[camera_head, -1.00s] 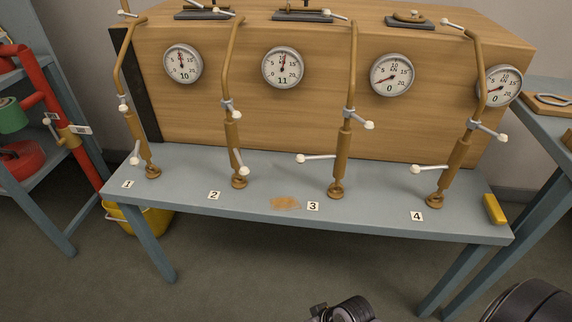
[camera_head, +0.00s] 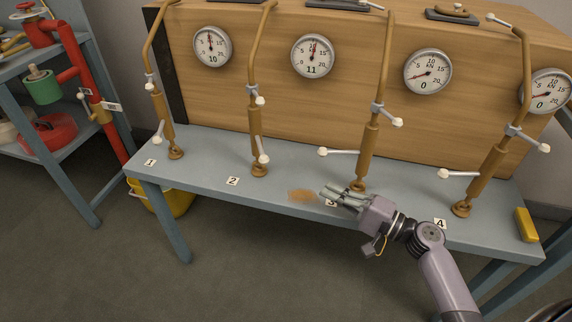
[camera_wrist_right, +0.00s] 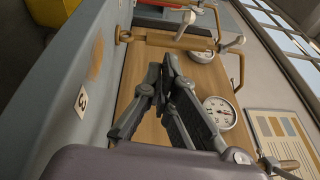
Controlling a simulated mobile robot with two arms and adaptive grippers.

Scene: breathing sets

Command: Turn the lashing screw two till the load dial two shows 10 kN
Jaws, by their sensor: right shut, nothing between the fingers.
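Lashing screw two (camera_head: 256,147) is a brown turnbuckle standing on the bench behind the tag "2" (camera_head: 232,181). It has a white-knobbed handle (camera_head: 263,151) low down and another short white-knobbed lever (camera_head: 259,100) higher up. Load dial two (camera_head: 313,56) reads 11 in its window. My right gripper (camera_head: 327,193) is shut and empty. It is over the bench's front part by the tag "3", to the right of screw two and apart from it. In the right wrist view its fingers (camera_wrist_right: 163,66) are together, with nothing between them. My left gripper is out of view.
Screw one (camera_head: 163,120), screw three (camera_head: 367,150) and screw four (camera_head: 486,170) stand along the grey bench. Dial one (camera_head: 212,46) reads 10; dial three (camera_head: 427,72) reads 0. A brown stain (camera_head: 303,195) lies beside my fingers. A yellow block (camera_head: 526,225) is at the right end.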

